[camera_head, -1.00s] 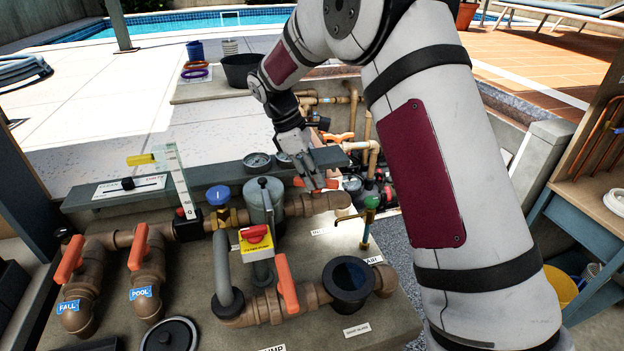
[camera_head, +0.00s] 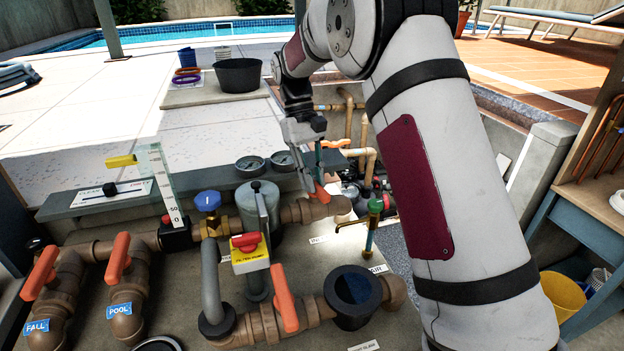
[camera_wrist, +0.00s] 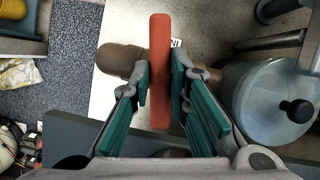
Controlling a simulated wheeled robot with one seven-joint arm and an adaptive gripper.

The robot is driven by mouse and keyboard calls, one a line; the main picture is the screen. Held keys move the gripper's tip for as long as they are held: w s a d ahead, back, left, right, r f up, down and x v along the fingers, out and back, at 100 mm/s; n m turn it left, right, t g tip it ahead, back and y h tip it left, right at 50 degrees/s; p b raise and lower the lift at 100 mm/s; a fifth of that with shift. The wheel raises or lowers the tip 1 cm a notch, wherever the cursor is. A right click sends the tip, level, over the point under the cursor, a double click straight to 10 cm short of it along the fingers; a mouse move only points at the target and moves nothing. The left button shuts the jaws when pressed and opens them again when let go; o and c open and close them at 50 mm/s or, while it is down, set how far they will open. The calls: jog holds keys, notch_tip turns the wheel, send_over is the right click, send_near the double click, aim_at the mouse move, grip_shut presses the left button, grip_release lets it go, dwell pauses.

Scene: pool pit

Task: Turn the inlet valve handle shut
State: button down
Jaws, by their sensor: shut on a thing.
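The inlet valve handle is an orange lever (camera_head: 320,193) on the brown pipe (camera_head: 293,212) right of the grey strainer-like canister. My gripper (camera_head: 313,178) comes down on it from above, its teal finger pads either side. In the wrist view the orange lever (camera_wrist: 160,60) stands between the pads of my gripper (camera_wrist: 160,82), which is shut on it. There the lever lies crosswise to the brown pipe (camera_wrist: 118,60). A white label starting "IN" (camera_wrist: 176,43) is partly hidden behind the gripper.
Other orange handles stand on the fall (camera_head: 40,272), pool (camera_head: 118,258) and front pipes (camera_head: 284,297). A brass tap (camera_head: 372,222) is close on the right. Two gauges (camera_head: 250,166) sit behind, left of my gripper. The red switch box (camera_head: 248,250) is in front.

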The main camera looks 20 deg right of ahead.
jog(key=shift+m+y, duration=0.5)
jog(key=shift+m, duration=0.7)
jog(key=c, duration=1.5)
grip_release()
jog(key=v, duration=1.2)
jog(key=shift+w+d, duration=0.1)
